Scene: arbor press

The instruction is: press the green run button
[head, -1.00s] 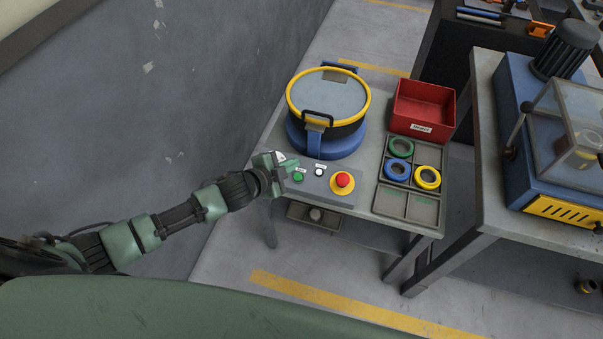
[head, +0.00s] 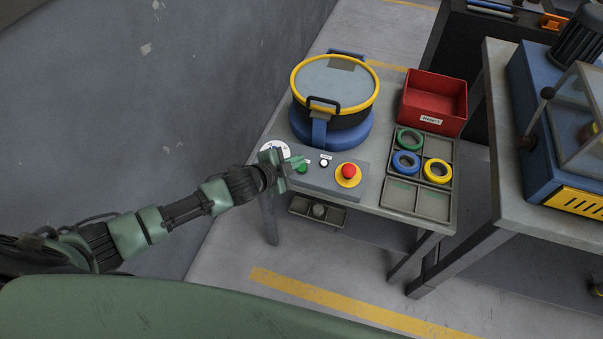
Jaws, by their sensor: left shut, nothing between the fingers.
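The green run button (head: 302,169) sits at the left end of the grey control panel (head: 322,183) on the table's front edge. A small white button (head: 324,162) and a red emergency knob on a yellow base (head: 348,172) are to its right. My left gripper (head: 299,161) is shut and empty. Its fingertips are right at the green button's far side and partly cover the area around it. I cannot tell whether they touch the button. My right gripper is not in view.
Behind the panel stands a blue round machine with a yellow-rimmed lid (head: 335,85). A red bin (head: 433,100) and a grey tray (head: 402,195) with green, blue and yellow rings are to the right.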

